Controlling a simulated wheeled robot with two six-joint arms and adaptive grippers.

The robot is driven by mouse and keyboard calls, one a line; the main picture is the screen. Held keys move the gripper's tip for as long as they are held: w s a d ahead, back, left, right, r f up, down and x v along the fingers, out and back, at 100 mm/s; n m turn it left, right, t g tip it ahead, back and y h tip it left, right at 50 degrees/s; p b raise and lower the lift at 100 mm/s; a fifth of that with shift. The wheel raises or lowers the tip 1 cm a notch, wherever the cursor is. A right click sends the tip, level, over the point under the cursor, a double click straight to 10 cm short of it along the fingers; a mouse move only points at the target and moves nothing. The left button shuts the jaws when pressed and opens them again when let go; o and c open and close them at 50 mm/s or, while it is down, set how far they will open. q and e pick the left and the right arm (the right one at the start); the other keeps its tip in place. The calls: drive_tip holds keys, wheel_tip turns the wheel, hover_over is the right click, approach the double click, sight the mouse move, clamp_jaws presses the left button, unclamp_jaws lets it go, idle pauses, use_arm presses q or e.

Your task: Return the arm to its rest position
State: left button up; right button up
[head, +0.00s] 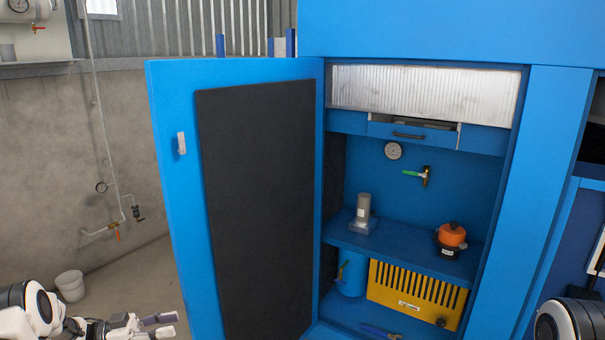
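My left gripper (166,325) is at the bottom left of the head view, in front of the lower left of the open blue door. Its two fingers point right with a gap between them, and nothing shows between them. Part of its lower side is cut off by the frame edge. Of my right arm only a white and black link shows at the bottom right; its gripper is out of the picture.
A blue cabinet door (171,210) stands open beside my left arm. Inside the cabinet are a grey device (362,212), an orange and black unit (451,238), a yellow slotted panel (415,292) and a drawer (412,133). A white bucket (70,286) stands on the floor.

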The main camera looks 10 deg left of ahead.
use_arm(q)
drive_tip(key=w+d+n+t+y+p, duration=0.1)
drive_tip(key=w+d+n+t+p, duration=0.25)
drive_tip(key=d, duration=1.35)
drive_tip(key=s+d+f+n+g+y, duration=0.1)
drive_tip(key=s+d+f+n+y, duration=0.4)
drive_tip(key=d+f+n+y, duration=0.35)
drive_tip(key=s+a+f+g+y, duration=0.2)
drive_tip(key=s+g, duration=0.1)
drive_tip(key=s, duration=0.6)
drive_tip(key=s+a+f+g+y, duration=0.2)
drive_tip(key=s+f+g+y, duration=0.1)
drive_tip(key=s, duration=0.7)
drive_tip(key=s+a+f+g+y, duration=0.2)
drive_tip(key=s+g, duration=0.2)
drive_tip(key=s, duration=0.6)
drive_tip(key=shift+f+n+y, duration=0.25)
drive_tip(key=shift+n+y, duration=0.05)
drive_tip(key=shift+y, duration=0.05)
drive_tip(key=shift+g, duration=0.25)
